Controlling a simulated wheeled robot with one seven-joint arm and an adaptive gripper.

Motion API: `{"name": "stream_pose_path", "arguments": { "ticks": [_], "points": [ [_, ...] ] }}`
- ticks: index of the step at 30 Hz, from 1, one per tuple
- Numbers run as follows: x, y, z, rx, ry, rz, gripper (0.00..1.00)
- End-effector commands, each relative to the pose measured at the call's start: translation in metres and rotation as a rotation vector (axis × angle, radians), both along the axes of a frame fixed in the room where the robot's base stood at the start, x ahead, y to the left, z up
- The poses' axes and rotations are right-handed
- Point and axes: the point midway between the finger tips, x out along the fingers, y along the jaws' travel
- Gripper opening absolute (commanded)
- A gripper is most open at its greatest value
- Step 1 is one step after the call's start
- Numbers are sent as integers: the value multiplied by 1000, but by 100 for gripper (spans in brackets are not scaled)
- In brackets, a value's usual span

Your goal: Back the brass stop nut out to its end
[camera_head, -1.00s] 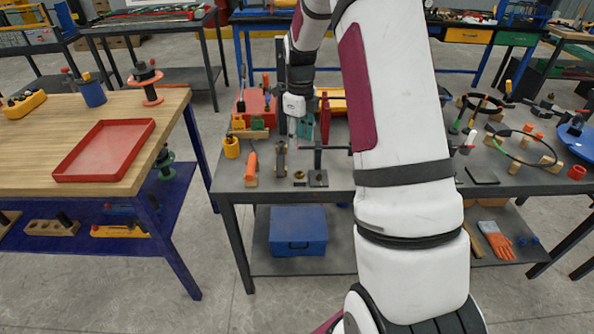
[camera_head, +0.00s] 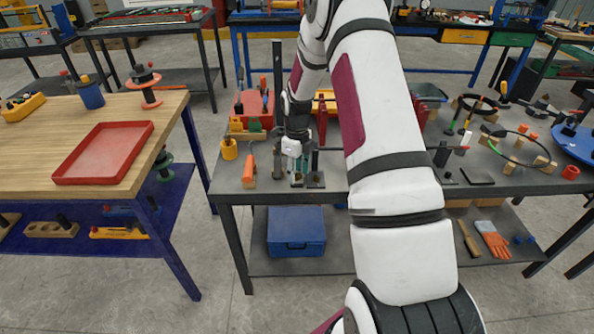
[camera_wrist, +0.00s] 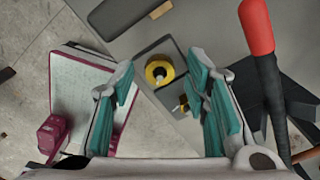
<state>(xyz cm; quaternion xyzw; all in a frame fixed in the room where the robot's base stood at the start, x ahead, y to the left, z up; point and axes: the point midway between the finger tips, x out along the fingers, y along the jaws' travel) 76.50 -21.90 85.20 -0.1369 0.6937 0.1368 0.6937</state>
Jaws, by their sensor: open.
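My gripper (camera_head: 297,178) is low over the front left of the dark workbench, pointing down. In the wrist view my gripper (camera_wrist: 160,78) is open, with its teal pads standing apart. A round brass ring with a dark centre, which looks like the stop nut (camera_wrist: 159,72), sits between and beyond the fingertips on a dark plate. No contact with the pads shows. A smaller brass-coloured piece (camera_wrist: 181,104) lies close to the right pad and is partly hidden. In the head view my gripper and arm hide the nut.
A dark block with a post (camera_head: 316,179) stands just right of my gripper. A red-handled tool (camera_wrist: 258,40) rises beside the right finger.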

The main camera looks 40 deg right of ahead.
Motion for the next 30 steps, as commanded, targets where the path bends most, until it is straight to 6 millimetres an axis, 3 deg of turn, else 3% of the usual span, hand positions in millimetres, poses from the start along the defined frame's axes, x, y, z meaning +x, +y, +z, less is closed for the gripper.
{"name": "stream_pose_path", "arguments": {
  "ticks": [2, 3, 8, 9, 20, 30],
  "points": [
    [0, 0, 0, 0, 0, 0, 42],
    [0, 0, 0, 0, 0, 0, 38],
    [0, 0, 0, 0, 0, 0, 2],
    [0, 0, 0, 0, 0, 0, 0],
    [0, 0, 0, -1, -1, 37, 0],
    [1, 0, 0, -1, -2, 260, 0]
  ]
}}
